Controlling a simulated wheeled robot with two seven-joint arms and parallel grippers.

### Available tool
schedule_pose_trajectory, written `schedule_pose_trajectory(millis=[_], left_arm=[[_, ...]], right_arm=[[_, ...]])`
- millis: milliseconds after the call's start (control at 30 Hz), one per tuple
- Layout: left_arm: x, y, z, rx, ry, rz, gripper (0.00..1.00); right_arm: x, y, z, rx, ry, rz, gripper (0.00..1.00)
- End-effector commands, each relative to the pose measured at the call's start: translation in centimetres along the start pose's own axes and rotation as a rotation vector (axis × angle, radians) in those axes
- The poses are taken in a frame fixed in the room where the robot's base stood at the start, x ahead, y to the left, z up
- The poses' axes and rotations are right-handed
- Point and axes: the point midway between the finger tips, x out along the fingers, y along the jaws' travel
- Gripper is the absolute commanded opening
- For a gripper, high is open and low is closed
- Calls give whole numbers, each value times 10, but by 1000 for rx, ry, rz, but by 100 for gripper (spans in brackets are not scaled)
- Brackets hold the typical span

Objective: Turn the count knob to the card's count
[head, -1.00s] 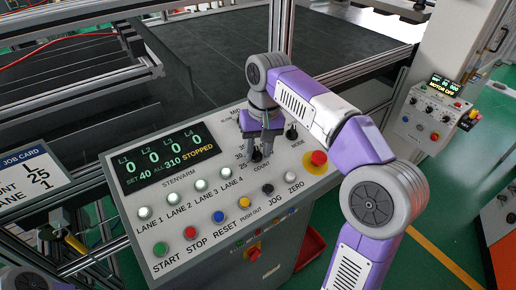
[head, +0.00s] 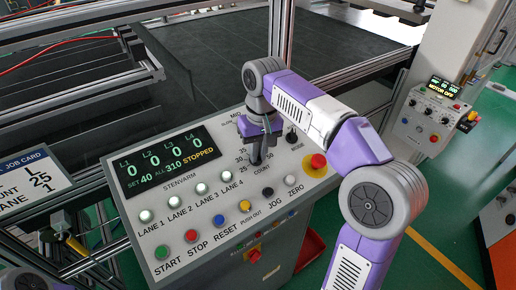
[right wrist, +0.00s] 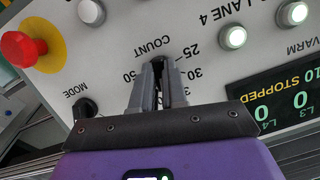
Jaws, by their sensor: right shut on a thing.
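The count knob (right wrist: 158,70) is a small dark knob above the COUNT label on the grey control panel (head: 215,215). My right gripper (head: 256,160) is shut on it from above; it also shows in the right wrist view (right wrist: 157,78). The fingers hide most of the knob, so I cannot tell which number it points at. Labels 25, 30 and 50 show around it. The job card (head: 30,182) at the left reads count 25, lane 1. The panel display (head: 167,165) reads SET 40, ALL 310, STOPPED. My left gripper is not in view.
The mode knob (head: 292,137) and red emergency stop (head: 317,162) stand close right of the count knob. Lane buttons (head: 201,189) and coloured push buttons (head: 191,236) fill the panel's front. A framed dark conveyor bed (head: 345,55) lies behind.

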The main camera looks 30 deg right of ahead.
Motion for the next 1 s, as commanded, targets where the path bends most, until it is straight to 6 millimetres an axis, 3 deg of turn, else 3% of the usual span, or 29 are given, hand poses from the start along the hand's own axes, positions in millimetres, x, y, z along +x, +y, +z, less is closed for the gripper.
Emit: schedule_pose_trajectory(millis=[400, 1000], left_arm=[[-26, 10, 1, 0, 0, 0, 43], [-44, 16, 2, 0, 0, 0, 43]], right_arm=[[-3, -2, 0, -352, 0, 101, 0], [-2, -3, 1, -901, 3, 257, 0]])
